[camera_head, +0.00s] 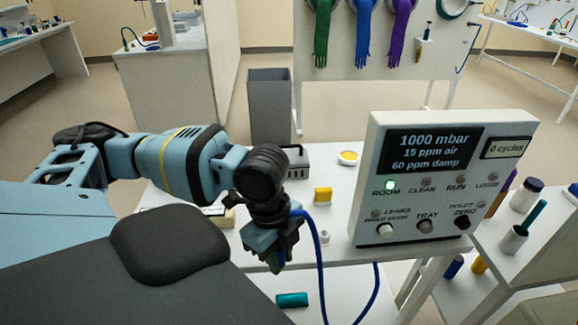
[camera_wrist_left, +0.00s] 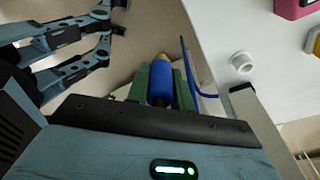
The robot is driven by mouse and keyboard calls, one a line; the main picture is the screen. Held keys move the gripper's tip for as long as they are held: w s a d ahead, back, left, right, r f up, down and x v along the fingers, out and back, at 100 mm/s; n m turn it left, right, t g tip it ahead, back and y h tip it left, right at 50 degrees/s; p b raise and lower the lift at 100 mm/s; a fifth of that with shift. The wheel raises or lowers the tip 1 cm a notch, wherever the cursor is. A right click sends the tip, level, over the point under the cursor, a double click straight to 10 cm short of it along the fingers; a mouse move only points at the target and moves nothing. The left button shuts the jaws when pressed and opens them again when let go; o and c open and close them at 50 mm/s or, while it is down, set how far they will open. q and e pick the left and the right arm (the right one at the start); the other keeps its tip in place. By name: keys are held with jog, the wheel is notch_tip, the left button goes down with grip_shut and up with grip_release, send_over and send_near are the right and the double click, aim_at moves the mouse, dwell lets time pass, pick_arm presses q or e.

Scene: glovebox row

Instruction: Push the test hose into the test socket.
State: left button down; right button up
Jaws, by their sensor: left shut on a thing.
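My left gripper (camera_head: 276,258) is shut on the blue grip of the test hose (camera_wrist_left: 160,85), held between its green fingers in the left wrist view. The grip has a brass-coloured tip that points away from the wrist. The blue hose (camera_head: 319,265) hangs from the gripper past the table's front edge. A small white round fitting (camera_head: 325,238), which looks like the test socket, sits on the table near that edge, right of the gripper. It also shows in the left wrist view (camera_wrist_left: 242,62), apart from the hose tip. My right gripper is not recognisable in either view.
A control panel (camera_head: 403,212) with a lit green lamp stands right of the gripper. A yellow block (camera_head: 323,195), a yellow-topped dish (camera_head: 348,157) and a grey holder (camera_head: 298,162) are on the white table. A teal item (camera_head: 292,300) lies on the lower shelf.

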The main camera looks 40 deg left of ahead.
pick_arm(q)
jog(key=shift+d, duration=0.1)
jog(key=w+d+n+t+y, duration=0.1)
jog(key=w+d+n, duration=0.4)
jog(key=n, duration=1.2)
jog(key=shift+w+d+r+t+y, duration=0.3)
jog(key=shift+d+r+y, duration=0.1)
jog(key=shift+d, duration=0.6)
